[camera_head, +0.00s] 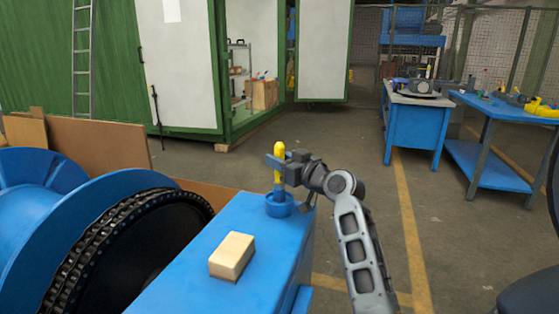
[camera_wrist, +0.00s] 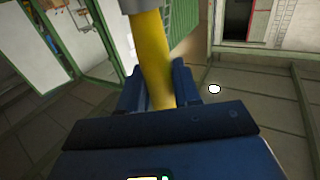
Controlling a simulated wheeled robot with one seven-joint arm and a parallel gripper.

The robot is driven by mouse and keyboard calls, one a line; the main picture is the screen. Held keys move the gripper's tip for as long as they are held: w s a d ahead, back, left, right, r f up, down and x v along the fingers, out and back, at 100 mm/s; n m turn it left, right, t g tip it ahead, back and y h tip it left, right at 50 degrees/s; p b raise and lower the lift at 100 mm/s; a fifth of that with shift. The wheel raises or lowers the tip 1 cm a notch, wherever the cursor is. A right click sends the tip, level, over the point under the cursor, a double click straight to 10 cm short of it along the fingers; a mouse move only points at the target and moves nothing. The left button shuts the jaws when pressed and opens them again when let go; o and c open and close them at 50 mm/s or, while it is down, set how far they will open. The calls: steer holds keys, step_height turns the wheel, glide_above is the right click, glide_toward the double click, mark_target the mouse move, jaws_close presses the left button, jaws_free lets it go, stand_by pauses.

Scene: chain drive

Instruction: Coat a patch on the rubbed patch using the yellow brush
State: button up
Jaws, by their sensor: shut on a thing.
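The yellow brush (camera_head: 279,151) stands upright, its yellow handle between the jaws of my gripper (camera_head: 279,164). In the wrist view the yellow handle (camera_wrist: 154,62) runs up from between my blue fingers (camera_wrist: 157,90), with a grey part at the picture's top edge. My gripper is shut on the brush. Directly below is a round blue cup (camera_head: 279,207) at the far end of a blue housing (camera_head: 215,285). The brush's lower end is at or in the cup; I cannot tell which. I cannot make out a rubbed patch in either view.
A beige block (camera_head: 231,255) lies on the housing, nearer than the cup. A dark chain (camera_head: 85,240) on a wheel and a blue drum (camera_head: 35,210) stand at the left. Blue workbenches (camera_head: 412,130) stand at the back right. The floor between is clear.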

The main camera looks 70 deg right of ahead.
mark_target(279, 143)
steer(key=shift+f, duration=0.25)
steer(key=shift+r+p, duration=2.4)
steer(key=shift+r, duration=1.3)
